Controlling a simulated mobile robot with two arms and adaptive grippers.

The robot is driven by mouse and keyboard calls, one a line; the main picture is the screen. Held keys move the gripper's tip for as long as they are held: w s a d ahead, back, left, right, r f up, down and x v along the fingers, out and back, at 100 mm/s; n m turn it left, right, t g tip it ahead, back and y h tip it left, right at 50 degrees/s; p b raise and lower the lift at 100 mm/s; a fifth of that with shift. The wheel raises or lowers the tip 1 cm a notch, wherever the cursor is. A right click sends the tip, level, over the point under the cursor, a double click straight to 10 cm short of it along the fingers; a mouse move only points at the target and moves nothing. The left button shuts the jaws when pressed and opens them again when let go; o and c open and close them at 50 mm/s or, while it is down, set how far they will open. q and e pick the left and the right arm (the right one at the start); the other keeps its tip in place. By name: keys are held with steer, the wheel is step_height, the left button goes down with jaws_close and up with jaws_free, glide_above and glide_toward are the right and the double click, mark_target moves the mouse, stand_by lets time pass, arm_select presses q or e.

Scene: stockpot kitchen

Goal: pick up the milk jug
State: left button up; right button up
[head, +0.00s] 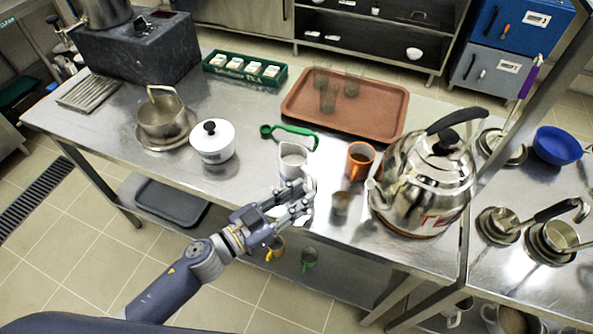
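A small whitish jug (293,161), which I take to be the milk jug, stands upright on the steel table in the middle of the head view. My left gripper (309,198) is just in front of the jug, on its near side. Its two fingers point to the right with a gap between them, and nothing shows in the gap. The upper finger overlaps the jug's lower edge in the picture; I cannot tell whether they touch. My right gripper is not in view.
A green-handled scoop (290,132) lies behind the jug. An orange mug (360,161), a small glass (341,204) and a large steel kettle (425,185) stand to the right. A white lidded pot (212,145) stands left. A brown tray (375,120) with glasses lies behind.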

mark_target(315, 185)
arm_select(q)
steer(key=x, duration=0.5)
steer(key=shift+p, duration=0.35)
steer(key=shift+a, duration=0.1)
jaws_close()
steer(key=shift+r, duration=0.2)
